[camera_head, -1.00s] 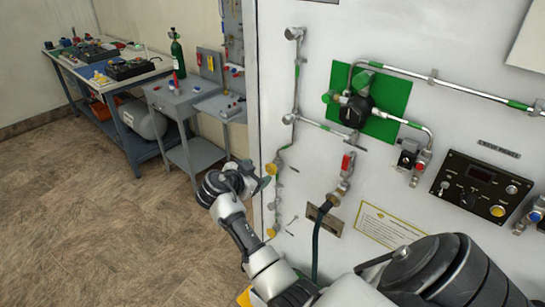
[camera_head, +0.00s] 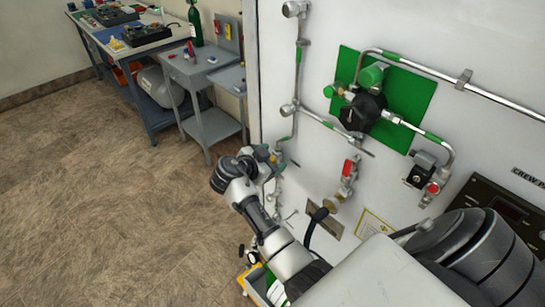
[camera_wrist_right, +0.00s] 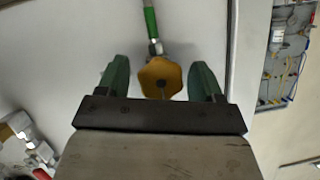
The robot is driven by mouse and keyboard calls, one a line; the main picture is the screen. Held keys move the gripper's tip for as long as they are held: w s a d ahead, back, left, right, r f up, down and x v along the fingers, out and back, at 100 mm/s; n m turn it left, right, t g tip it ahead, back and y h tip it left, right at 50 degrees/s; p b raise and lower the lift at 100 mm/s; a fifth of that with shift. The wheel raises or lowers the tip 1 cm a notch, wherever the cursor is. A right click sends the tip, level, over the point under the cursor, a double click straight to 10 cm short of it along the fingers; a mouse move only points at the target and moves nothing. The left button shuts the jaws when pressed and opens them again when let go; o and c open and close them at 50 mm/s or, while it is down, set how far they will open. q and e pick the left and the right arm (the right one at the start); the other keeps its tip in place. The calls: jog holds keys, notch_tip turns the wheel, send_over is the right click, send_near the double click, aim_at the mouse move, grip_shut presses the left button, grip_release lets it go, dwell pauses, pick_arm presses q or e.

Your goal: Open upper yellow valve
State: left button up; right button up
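The upper yellow valve is a lobed yellow knob (camera_wrist_right: 160,77) on a thin pipe with a green band, seen in the right wrist view. My right gripper (camera_wrist_right: 160,72) is open, with one green finger on each side of the knob. A gap shows between the knob and each finger, so it is not gripped. In the head view my right gripper (camera_head: 266,161) is at the left edge of the white panel, by the vertical pipe, and largely hides the valve. The lower yellow valve is hidden behind my right arm. My left gripper is not in view.
The white panel (camera_head: 330,30) carries a black regulator (camera_head: 362,111) on a green plate, a red-handled valve (camera_head: 348,168) with a hose, and metal pipes. A grey cart (camera_head: 207,125) and a blue workbench (camera_head: 140,45) stand at the left. The floor (camera_head: 80,190) there is clear.

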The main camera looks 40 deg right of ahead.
jog(key=c, duration=0.9)
jog(key=shift+w+n+g+b, duration=0.1)
jog(key=shift+n+g+b, duration=0.45)
jog(key=shift+n, duration=0.25)
jog(key=shift+c, duration=0.2)
jog(key=shift+n+g, duration=0.55)
jog(key=shift+n, duration=0.15)
jog(key=o, duration=0.9)
jog(key=shift+d, duration=0.1)
jog(key=shift+o, duration=0.2)
